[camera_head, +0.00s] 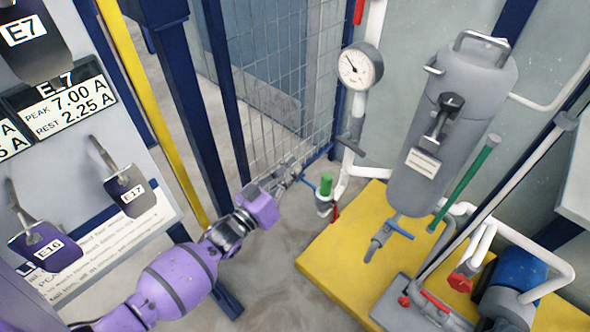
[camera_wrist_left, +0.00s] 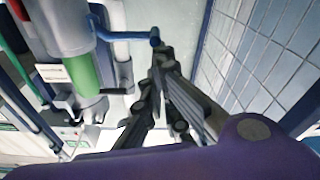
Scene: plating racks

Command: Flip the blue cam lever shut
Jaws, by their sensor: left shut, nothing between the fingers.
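A short blue lever (camera_head: 308,184) sticks out leftward from a small coupling with a green sleeve (camera_head: 326,184) on the white pipe. In the left wrist view the blue lever (camera_wrist_left: 122,35) runs right from the grey coupling body, standing out from it, and ends in a rounded knob. My left gripper (camera_head: 293,172) is shut and empty, its fingertips close to the lever's free end. In the left wrist view its fingertips (camera_wrist_left: 163,58) are just below the knob; I cannot tell whether they touch. My right gripper is not in view.
A second blue handle (camera_head: 398,229) is under the grey tank (camera_head: 452,125). A red lever (camera_head: 335,213) hangs below the coupling. A pressure gauge (camera_head: 359,67) is above, wire mesh (camera_head: 270,70) behind. A yellow platform (camera_head: 340,245) lies right; a panel with tags (camera_head: 128,190) stands left.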

